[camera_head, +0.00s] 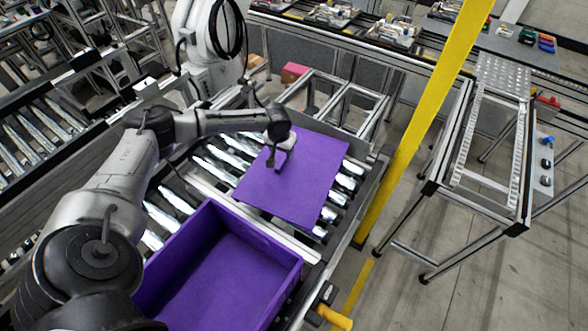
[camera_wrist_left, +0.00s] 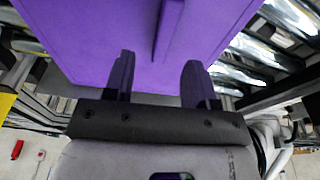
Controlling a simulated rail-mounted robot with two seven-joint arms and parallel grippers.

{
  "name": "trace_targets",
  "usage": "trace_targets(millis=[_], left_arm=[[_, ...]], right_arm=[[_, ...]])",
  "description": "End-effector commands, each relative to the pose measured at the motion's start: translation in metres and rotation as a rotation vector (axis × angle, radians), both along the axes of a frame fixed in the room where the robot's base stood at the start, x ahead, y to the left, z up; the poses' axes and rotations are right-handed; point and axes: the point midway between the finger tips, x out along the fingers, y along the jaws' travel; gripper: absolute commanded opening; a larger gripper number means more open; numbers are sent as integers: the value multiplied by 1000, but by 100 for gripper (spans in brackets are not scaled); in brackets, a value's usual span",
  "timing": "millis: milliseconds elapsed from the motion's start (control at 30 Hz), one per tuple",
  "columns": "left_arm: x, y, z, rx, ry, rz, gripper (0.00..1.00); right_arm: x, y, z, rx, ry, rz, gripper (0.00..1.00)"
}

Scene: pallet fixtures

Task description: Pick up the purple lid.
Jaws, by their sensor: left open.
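The purple lid (camera_head: 308,180) is a flat panel lying on the conveyor rollers, just beyond the open purple crate (camera_head: 222,262) in the head view. My left gripper (camera_head: 280,158) is over the lid's left part and hides a bit of it. In the left wrist view the lid (camera_wrist_left: 100,35) fills the upper middle, with a thin raised ridge on it. The two dark fingers of the left gripper (camera_wrist_left: 158,78) stand apart with nothing between them. The ridge lies ahead of the gap between them. I cannot tell whether the fingertips touch the lid. My right gripper is not in view.
Metal rollers (camera_head: 345,184) run under and around the lid. A yellow post (camera_head: 420,125) stands right of the conveyor. A metal frame table (camera_head: 485,150) is farther right. A yellow handle (camera_head: 334,317) sticks out near the crate. The crate is empty inside where visible.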

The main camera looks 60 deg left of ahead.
Motion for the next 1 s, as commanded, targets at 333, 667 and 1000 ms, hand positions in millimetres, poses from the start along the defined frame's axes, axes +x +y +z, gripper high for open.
trace_targets(millis=[333, 667, 1000], left_arm=[[2, 3, -22, 1, 1, -1, 51], [6, 11, -60, 1, 1, -1, 51], [7, 11, -65, 1, -1, -2, 51]], right_arm=[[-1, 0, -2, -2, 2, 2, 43], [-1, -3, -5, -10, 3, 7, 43], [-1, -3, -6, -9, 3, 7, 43]])
